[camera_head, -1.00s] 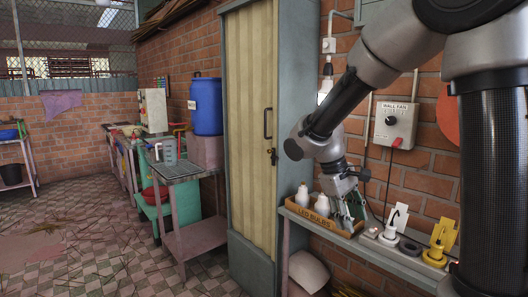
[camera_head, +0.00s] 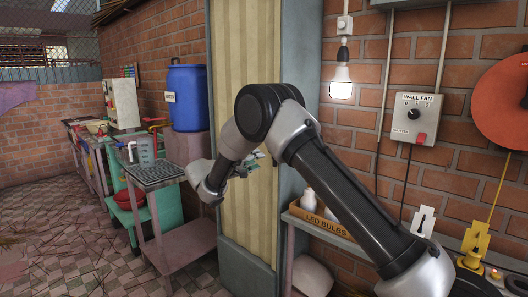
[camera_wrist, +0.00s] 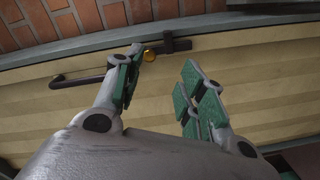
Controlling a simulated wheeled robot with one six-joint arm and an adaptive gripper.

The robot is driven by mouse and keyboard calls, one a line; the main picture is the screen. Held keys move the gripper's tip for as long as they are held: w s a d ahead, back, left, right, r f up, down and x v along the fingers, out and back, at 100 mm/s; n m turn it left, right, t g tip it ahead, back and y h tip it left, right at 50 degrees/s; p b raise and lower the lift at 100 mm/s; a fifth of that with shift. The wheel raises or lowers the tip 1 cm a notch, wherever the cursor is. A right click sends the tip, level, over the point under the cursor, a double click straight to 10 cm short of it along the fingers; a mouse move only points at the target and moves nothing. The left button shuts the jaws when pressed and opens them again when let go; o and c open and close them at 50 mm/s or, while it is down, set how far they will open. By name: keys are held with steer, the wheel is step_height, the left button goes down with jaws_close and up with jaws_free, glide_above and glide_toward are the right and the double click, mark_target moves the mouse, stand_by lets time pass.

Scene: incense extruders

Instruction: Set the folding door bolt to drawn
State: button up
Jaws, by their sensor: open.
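The cream folding door (camera_head: 241,60) stands closed in its grey frame in the head view. In the wrist view its ribbed panel (camera_wrist: 260,85) fills the middle. The dark bolt (camera_wrist: 176,45) with a round brass knob (camera_wrist: 150,55) lies near the door's edge. A dark bar handle (camera_wrist: 80,76) is left of it. My gripper (camera_wrist: 163,68) is open, its green-padded fingers apart; the knob shows just right of the left fingertip. I cannot tell whether they touch. In the head view my gripper (camera_head: 250,164) is in front of the door, and my arm hides the bolt and handle.
A shelf with an LED bulbs box (camera_head: 325,226) is at the right, below a lit bulb (camera_head: 341,85) and a wall fan switch (camera_head: 413,118). A metal side table (camera_head: 157,176) and a blue barrel (camera_head: 187,97) stand left of the door.

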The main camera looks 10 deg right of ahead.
steer(key=w+d+r+m, duration=0.1)
steer(key=w+d+m, duration=0.1)
steer(key=w+d, duration=0.2)
steer(key=shift+w+d+h, duration=0.25)
steer(key=shift+d+h, duration=0.05)
steer(key=shift+d, duration=0.75)
steer(key=shift+r, duration=0.1)
jaws_close()
